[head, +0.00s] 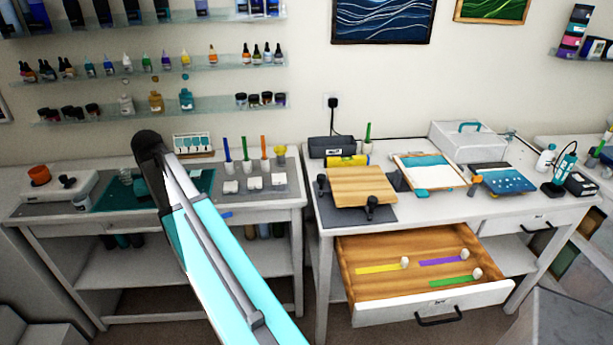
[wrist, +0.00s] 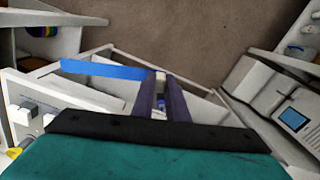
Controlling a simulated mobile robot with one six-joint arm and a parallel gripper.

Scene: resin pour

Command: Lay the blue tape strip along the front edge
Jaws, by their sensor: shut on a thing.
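The blue tape strip (wrist: 105,70) shows in the wrist view, reaching left from my gripper's fingertips (wrist: 159,82). A pale knob (wrist: 159,75) sits at its near end, between the fingers, which are shut on it. In the head view my arm hides the gripper; a short blue piece (head: 226,214), seemingly the strip's end, shows by the left table's front. A wooden board (head: 361,185) with dark clamps lies on the right table, apart from the strip. Which front edge is meant cannot be told.
The right table's drawer (head: 430,311) stands open, holding yellow (head: 380,268), purple (head: 440,261) and green (head: 452,281) strips with pale knobs. A framed tray (head: 428,187) lies right of the board. The left table (head: 270,204) carries pens and white blocks.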

